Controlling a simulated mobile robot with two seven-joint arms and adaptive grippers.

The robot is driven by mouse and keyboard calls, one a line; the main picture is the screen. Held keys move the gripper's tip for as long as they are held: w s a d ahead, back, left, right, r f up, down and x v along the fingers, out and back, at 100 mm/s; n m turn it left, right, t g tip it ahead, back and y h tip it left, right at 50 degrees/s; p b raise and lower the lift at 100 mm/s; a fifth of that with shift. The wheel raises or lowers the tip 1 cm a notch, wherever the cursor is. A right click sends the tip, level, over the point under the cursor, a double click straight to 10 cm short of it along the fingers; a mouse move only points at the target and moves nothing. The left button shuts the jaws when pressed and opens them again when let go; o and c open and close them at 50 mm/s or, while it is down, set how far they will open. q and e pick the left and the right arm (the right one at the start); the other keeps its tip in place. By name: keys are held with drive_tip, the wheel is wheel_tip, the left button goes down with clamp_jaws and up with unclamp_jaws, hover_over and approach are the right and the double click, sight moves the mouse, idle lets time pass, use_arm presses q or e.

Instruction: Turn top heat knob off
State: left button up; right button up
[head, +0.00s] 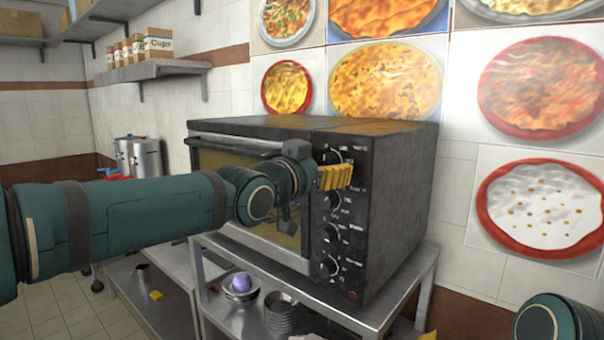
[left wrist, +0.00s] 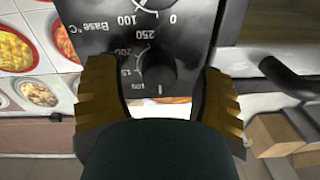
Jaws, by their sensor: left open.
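The black oven (head: 392,190) stands on a metal table, with a column of several dark knobs on its front panel. The top heat knob (head: 330,158) is partly hidden behind my left gripper (head: 346,176). In the left wrist view, which shows the panel upside down, this round black knob (left wrist: 158,74) sits between the two yellow fingers of my left gripper (left wrist: 161,76). The fingers are open, with a gap on each side of the knob. A white mark shows on the knob's edge toward the picture bottom. My right gripper is out of view.
The second knob (head: 335,200) is just below, and lower knobs (head: 328,266) follow. The oven door handle (head: 235,146) sticks out beside my left arm. The metal table (head: 372,318) has bowls (head: 240,288) on its lower shelf. Food pictures cover the wall behind.

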use_arm(q)
drive_tip(key=v, duration=1.1)
drive_tip(key=shift+f, duration=0.15)
drive_tip(key=w+a+f+n+g+y, duration=0.1)
drive_tip(key=w+f+n+g+y, duration=0.15)
drive_tip(key=f, duration=1.65)
drive_tip(key=w+f+n+g+y, duration=0.1)
drive_tip(key=f+n+g, duration=0.25)
drive_tip(key=f, duration=1.45)
drive_tip(key=s+a+f+n+g+y, duration=0.1)
drive_tip(key=s+f+n+g, duration=0.1)
drive_tip(key=s+f, duration=0.8)
drive_tip(key=s+a+f+n+g+y, duration=0.1)
drive_tip(key=s+a+f+n+g, duration=0.1)
drive_tip(key=s+f+g, duration=0.3)
drive_tip(key=s+f, duration=0.4)
drive_tip(key=f, duration=0.7)
drive_tip(key=shift+s+f+y, duration=0.35)
drive_tip(key=shift+c, duration=0.2)
